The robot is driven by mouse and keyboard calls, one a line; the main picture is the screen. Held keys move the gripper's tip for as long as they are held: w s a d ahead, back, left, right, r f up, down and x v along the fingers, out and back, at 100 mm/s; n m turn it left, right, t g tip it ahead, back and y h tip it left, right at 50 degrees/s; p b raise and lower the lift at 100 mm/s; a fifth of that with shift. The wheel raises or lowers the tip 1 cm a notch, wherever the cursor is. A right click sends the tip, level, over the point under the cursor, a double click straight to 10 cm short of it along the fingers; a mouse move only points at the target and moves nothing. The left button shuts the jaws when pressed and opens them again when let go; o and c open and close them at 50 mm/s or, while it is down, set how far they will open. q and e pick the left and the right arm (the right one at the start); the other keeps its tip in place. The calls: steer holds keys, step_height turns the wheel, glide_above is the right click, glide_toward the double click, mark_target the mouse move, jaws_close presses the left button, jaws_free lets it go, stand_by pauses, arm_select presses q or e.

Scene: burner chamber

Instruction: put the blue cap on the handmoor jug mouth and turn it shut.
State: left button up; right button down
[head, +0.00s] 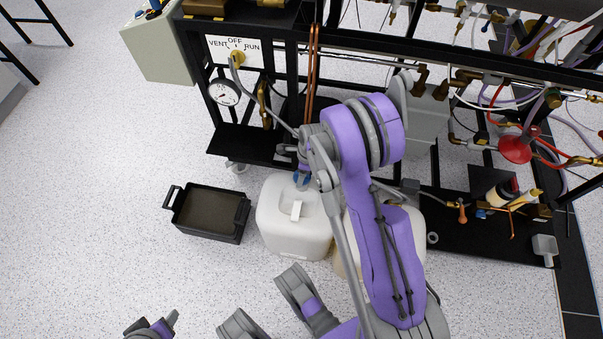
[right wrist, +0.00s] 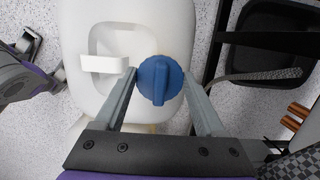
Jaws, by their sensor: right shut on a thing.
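A white jug (head: 284,230) with a moulded handle stands on the floor in front of the rig. It fills the upper left of the right wrist view (right wrist: 86,22). The blue cap (right wrist: 160,82) is at the jug's mouth corner, its raised grip bar facing the camera; a little of it shows in the head view (head: 301,182). My right gripper (right wrist: 162,84) is shut on the cap, one finger on each side. The mouth is hidden under the cap, so its seating cannot be judged. My left gripper (head: 155,325) is empty and open at the lower left, away from the jug.
A second, off-white jug (head: 413,222) stands right of the first, mostly behind my right arm. A black tray (head: 207,211) lies to the left. The black rig frame (head: 244,143) with gauge, valve and hoses stands behind. Floor at the left is clear.

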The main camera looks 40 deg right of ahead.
steer(key=shift+f, duration=0.2)
steer(key=shift+f+b, duration=0.7)
steer(key=shift+f, duration=0.1)
steer(key=shift+f+b, duration=0.3)
steer(key=shift+f, duration=0.05)
jaws_free()
steer(key=shift+r, duration=0.1)
steer(key=r+p, duration=0.1)
steer(key=r, duration=0.2)
steer(key=s+r+p, duration=0.1)
steer(key=r, duration=0.3)
steer(key=d+r+p, duration=0.1)
steer(key=r, duration=0.2)
steer(key=shift+s+r, duration=0.15)
steer(key=shift+r, duration=0.2)
